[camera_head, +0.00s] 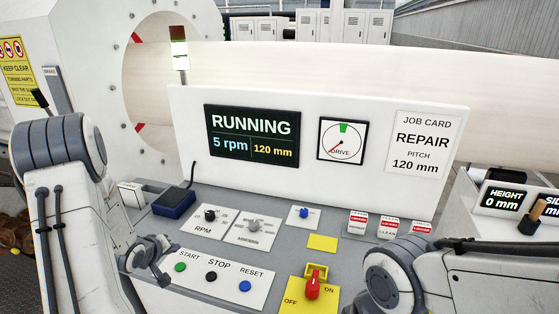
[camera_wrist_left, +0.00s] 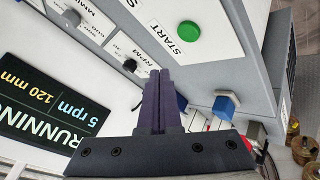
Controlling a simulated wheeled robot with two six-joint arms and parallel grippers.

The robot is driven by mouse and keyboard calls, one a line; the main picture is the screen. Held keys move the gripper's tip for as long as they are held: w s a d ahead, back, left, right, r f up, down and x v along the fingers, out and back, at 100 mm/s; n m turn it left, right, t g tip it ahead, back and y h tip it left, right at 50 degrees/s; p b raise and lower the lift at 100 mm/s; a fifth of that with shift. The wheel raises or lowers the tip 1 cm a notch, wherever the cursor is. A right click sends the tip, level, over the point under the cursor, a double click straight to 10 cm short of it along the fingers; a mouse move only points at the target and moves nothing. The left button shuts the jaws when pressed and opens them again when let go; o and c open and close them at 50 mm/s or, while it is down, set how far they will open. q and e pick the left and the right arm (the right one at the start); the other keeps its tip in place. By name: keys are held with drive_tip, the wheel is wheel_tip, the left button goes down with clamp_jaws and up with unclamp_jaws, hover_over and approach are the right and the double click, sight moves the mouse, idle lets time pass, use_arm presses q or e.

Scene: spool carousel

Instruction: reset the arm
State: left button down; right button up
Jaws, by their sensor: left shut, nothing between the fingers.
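My left gripper (camera_head: 158,256) is over the front left of the control console in the head view, close to the START button. In the left wrist view its dark fingers (camera_wrist_left: 155,100) are pressed together with nothing between them. They hang clear above the console, with the RPM knob (camera_wrist_left: 130,65) to their left and the green START button (camera_wrist_left: 190,30) beyond them. My right arm shows at the lower right of the head view; its gripper is out of the picture.
The console (camera_head: 222,258) carries a black STOP button (camera_head: 211,276), a blue RESET button (camera_head: 245,286) and a red switch (camera_head: 313,286). A dark blue box (camera_head: 173,205) stands at its back left. The screen (camera_head: 252,135) reads RUNNING, 5 rpm, 120 mm.

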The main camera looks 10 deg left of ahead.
use_arm(q)
drive_tip(key=s+d+r+m+g+b, duration=0.1)
drive_tip(key=d+r+m+g+b, duration=0.2)
drive_tip(key=d, duration=0.9)
drive_tip(key=s+d+r+m+g, duration=0.1)
drive_tip(key=s+d+r+m, duration=0.3)
drive_tip(key=d, duration=0.7)
drive_tip(key=s+d+r+m+g+h+b, duration=0.1)
drive_tip(key=s+d+m, duration=0.4)
drive_tip(key=s, duration=0.6)
drive_tip(key=s+d+r+m+g+h+b, duration=0.1)
drive_tip(key=s+d+m+g, duration=0.3)
drive_tip(key=s+d, duration=0.5)
drive_tip(key=shift+s+d+m, duration=0.3)
drive_tip(key=shift+s+m, duration=0.55)
drive_tip(key=shift+m, duration=0.05)
